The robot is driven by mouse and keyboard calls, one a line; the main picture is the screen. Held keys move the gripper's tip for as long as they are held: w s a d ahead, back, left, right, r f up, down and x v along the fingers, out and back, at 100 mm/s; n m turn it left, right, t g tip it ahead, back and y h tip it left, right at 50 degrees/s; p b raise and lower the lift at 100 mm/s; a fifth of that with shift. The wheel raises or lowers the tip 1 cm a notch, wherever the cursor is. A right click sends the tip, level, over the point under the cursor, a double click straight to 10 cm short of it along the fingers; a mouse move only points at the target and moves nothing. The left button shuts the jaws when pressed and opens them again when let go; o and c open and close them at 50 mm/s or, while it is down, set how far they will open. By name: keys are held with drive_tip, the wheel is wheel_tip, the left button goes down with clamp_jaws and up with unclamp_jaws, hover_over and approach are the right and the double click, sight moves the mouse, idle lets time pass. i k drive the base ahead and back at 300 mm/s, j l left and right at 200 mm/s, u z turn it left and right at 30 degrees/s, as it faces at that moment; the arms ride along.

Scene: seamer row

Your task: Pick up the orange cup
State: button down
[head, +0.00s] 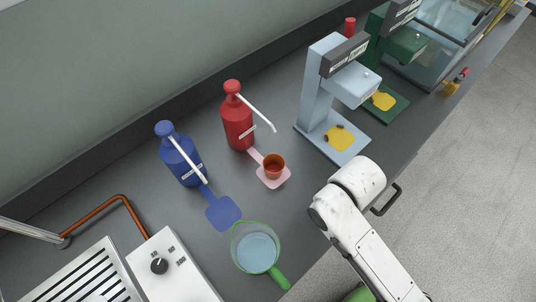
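The orange cup (274,164) is small and stands upright on the pink pad (263,180) in front of the red pump bottle (238,122). The bottle's white spout (262,115) reaches out to the right, above and behind the cup. Dark reddish content shows inside the cup. My white arm is in view at the lower right, to the right of the cup and apart from it. My gripper itself cannot be made out.
A blue pump bottle (181,160) with a blue pad (223,212) stands left of the cup. A green-rimmed jug (255,246) stands in front. A light grey machine (318,95) and a green machine (407,46) stand to the right. A dial box (170,268) is at lower left.

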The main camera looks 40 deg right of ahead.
sight(274, 164)
drive_tip(key=k+j, duration=0.6)
drive_tip(key=k, duration=0.25)
